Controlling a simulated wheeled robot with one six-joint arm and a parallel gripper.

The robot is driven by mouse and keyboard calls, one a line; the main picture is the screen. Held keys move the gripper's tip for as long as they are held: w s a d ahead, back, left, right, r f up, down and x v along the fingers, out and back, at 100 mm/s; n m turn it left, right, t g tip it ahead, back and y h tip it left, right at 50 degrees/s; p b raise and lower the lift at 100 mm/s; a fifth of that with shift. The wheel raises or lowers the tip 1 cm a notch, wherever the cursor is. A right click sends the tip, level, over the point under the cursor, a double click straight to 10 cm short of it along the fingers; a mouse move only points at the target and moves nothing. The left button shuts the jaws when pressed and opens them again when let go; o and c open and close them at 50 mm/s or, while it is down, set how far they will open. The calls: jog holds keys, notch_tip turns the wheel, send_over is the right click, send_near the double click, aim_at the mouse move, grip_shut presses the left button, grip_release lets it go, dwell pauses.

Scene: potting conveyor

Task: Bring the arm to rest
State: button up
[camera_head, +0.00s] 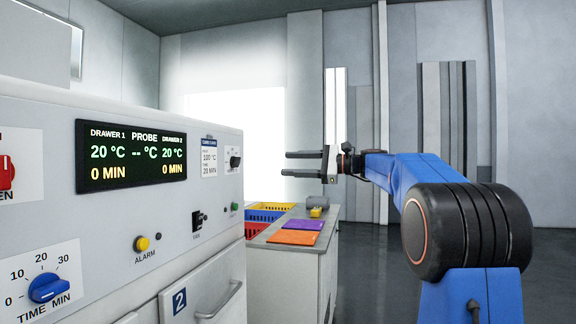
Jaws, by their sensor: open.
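My arm is blue with black joints and reaches from the lower right toward the middle of the picture. My gripper (288,164) is at its end, with two dark fingers pointing left, one above the other. The fingers are apart with nothing between them. The gripper is raised above the level of the bench and touches nothing that I can see.
A white machine (125,215) with a display, knobs and drawers fills the left. Behind it a low bench (285,243) carries a purple mat (298,224), an orange mat (293,238) and a yellow object (316,212). Coloured crates (266,214) stand behind. The floor at right is clear.

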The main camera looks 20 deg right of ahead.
dwell(0.3)
jog(key=s+a+f+n+g+h, duration=0.25)
jog(key=s+a+f, duration=0.45)
jog(key=s+f, duration=0.35)
jog(key=s+a+f+n+g+h, duration=0.2)
jog(key=s+a+f+n+h, duration=0.3)
jog(key=s+f, duration=0.55)
jog(key=s+d+f+n+h, duration=0.2)
jog(key=s+f+n+h, duration=0.1)
jog(key=s+f, duration=0.9)
jog(key=s+d+f+n+g+h, duration=0.1)
jog(key=s+d+f+n+h, duration=0.2)
jog(key=s+f, duration=1)
jog(key=f+n+h, duration=0.1)
jog(key=n, duration=0.1)
jog(key=shift+s+n, duration=0.3)
jog(key=shift+n, duration=0.05)
